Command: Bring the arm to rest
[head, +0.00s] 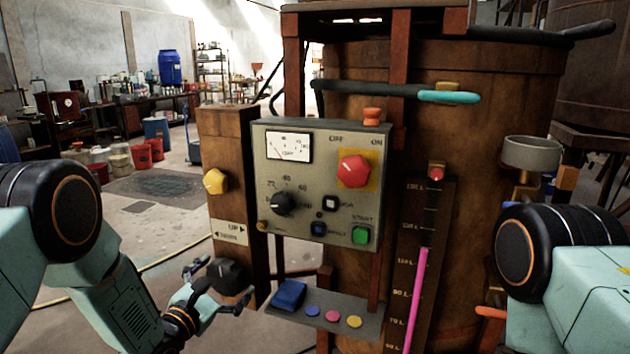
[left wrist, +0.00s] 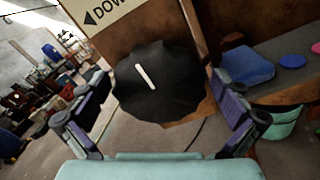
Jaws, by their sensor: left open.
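My left gripper (head: 218,287) is open in front of the black knob (head: 228,276), low on the brown post left of the vat. In the left wrist view the fluted knob (left wrist: 158,84), with a white pointer line, shows between the spread fingers of my gripper (left wrist: 160,92). A gap shows on each side, and neither finger visibly touches it. I cannot tell whether the fingertips reach around the knob. My left arm (head: 125,300) comes in from the lower left. My right arm (head: 590,290) shows at the right edge; its gripper is out of view.
The control panel (head: 315,225) stands above and right of the left gripper. A small shelf (head: 350,332) with a blue block (head: 289,295) and coloured discs is close on its right. The vat (head: 485,190) fills the right. Open floor (head: 100,245) lies left.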

